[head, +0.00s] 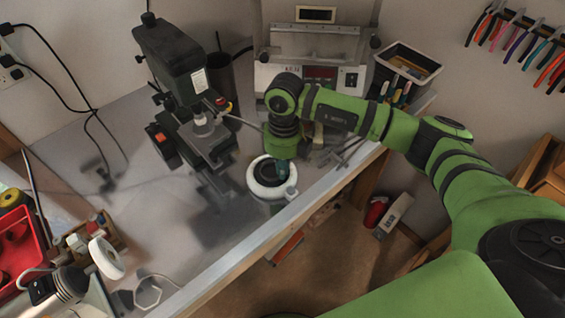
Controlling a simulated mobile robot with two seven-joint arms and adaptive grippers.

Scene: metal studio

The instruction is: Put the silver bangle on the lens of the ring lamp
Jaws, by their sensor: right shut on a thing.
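The ring lamp (254,187), a white ring around a dark lens (267,172), lies near the front edge of the workbench in the middle of the head view. My right gripper (282,170) points down over the lamp's right side, close to the lens. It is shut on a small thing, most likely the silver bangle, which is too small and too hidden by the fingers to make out. I cannot tell whether it touches the lens. My left gripper is not in view.
A black drill press (177,65) stands behind and left of the lamp. A grey machine (312,45) and a bin (408,62) stand at the back. Bare bench (215,250) lies front-left of the lamp.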

